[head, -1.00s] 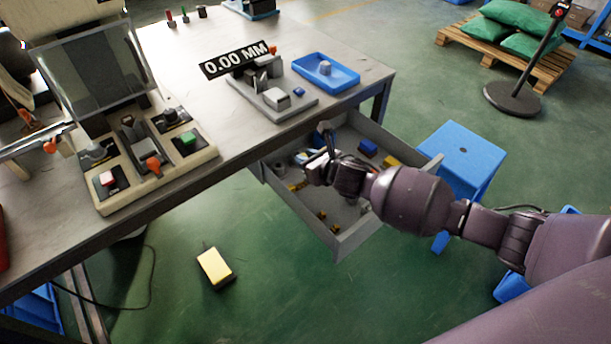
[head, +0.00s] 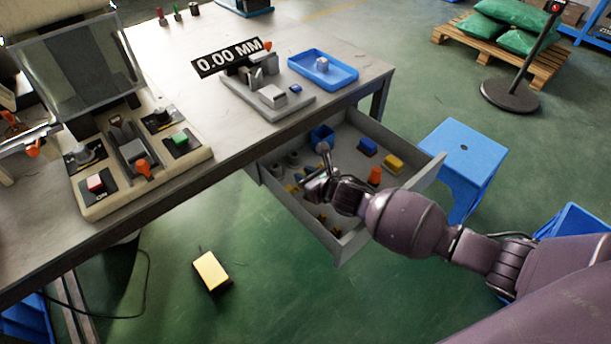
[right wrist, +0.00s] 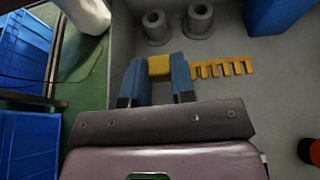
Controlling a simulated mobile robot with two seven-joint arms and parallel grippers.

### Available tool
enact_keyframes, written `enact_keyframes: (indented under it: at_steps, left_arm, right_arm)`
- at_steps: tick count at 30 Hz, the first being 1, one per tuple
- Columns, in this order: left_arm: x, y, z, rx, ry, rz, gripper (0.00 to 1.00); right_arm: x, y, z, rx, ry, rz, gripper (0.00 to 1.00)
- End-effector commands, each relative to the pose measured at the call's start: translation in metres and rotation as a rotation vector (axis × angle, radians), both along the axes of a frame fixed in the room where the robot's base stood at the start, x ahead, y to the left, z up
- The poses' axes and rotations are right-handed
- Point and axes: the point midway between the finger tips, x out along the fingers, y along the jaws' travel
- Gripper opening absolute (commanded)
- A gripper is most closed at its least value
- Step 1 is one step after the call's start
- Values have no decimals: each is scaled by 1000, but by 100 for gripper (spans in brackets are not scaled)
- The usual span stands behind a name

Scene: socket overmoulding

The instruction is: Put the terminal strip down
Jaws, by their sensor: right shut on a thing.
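My right gripper (right wrist: 160,85) is inside the open drawer (head: 340,252), low over its floor. Its blue fingertips are shut on a yellow piece (right wrist: 160,67), which I take to be the terminal strip. A yellow comb-shaped strip (right wrist: 224,68) shows just right of the fingers; I cannot tell whether it is part of the held piece or lies separately on the drawer floor. In the head view the right gripper (head: 312,184) hides what it holds. My left gripper is not in view.
The drawer also holds grey cylinders (right wrist: 200,20), blue blocks (head: 367,147), a yellow block (head: 393,163) and an orange part (head: 374,177). The workbench (head: 225,128) stands over its left side. A blue stool (head: 462,150) is close on the right.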

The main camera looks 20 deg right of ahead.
Motion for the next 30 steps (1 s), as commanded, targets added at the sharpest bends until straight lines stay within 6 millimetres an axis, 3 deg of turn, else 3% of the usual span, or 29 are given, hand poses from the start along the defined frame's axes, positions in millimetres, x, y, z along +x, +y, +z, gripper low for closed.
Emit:
enact_keyframes:
  at_steps: [16,17,21,30]
  left_arm:
    - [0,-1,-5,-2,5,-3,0]
    - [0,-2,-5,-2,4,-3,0]
    - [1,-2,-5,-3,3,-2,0]
    - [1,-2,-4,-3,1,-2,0]
  right_arm:
    - [0,0,-12,0,2,0,0]
    - [0,0,-12,0,2,0,28]
    - [0,0,-12,0,2,0,49]
    - [0,0,-10,0,1,0,49]
